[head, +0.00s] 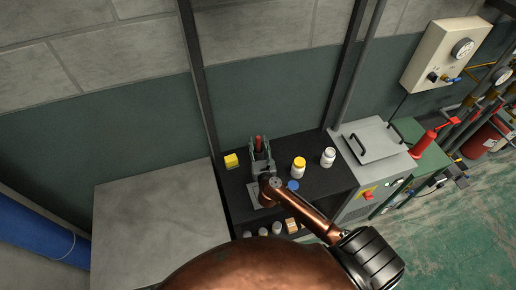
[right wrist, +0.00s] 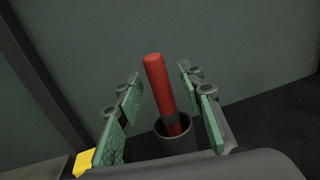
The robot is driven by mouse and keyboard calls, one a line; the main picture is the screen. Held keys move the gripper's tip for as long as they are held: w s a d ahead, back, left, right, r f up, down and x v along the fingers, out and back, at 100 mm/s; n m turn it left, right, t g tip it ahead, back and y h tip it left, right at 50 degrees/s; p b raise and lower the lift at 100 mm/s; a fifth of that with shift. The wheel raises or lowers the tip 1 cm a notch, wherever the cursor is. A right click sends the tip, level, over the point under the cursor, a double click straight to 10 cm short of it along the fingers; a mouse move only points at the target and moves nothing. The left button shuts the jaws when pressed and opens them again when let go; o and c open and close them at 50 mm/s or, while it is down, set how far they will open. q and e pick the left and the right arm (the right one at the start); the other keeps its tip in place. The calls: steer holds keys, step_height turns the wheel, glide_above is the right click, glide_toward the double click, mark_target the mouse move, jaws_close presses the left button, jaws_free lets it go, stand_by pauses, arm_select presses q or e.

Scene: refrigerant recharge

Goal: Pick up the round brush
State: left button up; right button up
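The round brush shows as a red handle (right wrist: 158,85) standing up, slightly tilted, out of a dark cylindrical holder (right wrist: 180,138). The red handle also shows in the head view (head: 259,144) at the back of the black shelf top. My right gripper (right wrist: 158,92) is open, with one green-padded finger on each side of the handle and a visible gap on both sides. In the head view my right gripper (head: 261,147) reaches over the shelf from the front. The brush's lower end is hidden in the holder. My left gripper is not in view.
On the black shelf (head: 325,181) are a yellow block (head: 231,161), a yellow-capped bottle (head: 299,168), a white bottle (head: 328,157) and a blue round item (head: 293,185). A grey machine (head: 376,141) stands to the right. The grey table (head: 150,220) at left is bare.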

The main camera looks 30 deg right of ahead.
steer(key=shift+w+d, duration=0.1)
steer(key=shift+w, duration=0.05)
steer(key=shift+c, duration=0.4)
jaws_close()
